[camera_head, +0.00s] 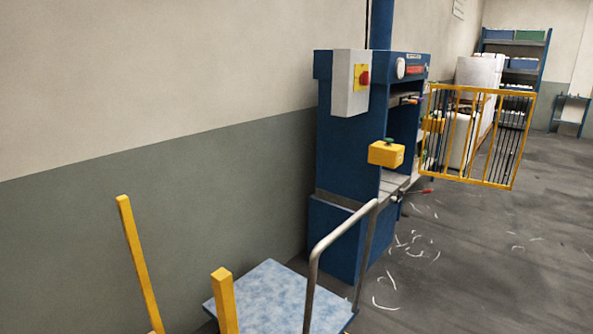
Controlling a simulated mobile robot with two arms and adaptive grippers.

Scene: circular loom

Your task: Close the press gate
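The press (345,155) is a tall blue machine against the wall, right of the picture's middle. Its gate (480,137) is a yellow barred frame that stands swung out to the right, away from the press front. The press opening shows uncovered, with a grey bed (397,184) inside. Neither of my grippers shows in this view.
Yellow posts (137,258) rise at the lower left. White scraps (412,243) litter the floor. Blue shelves (513,68) stand at the back. The right floor is mostly open.

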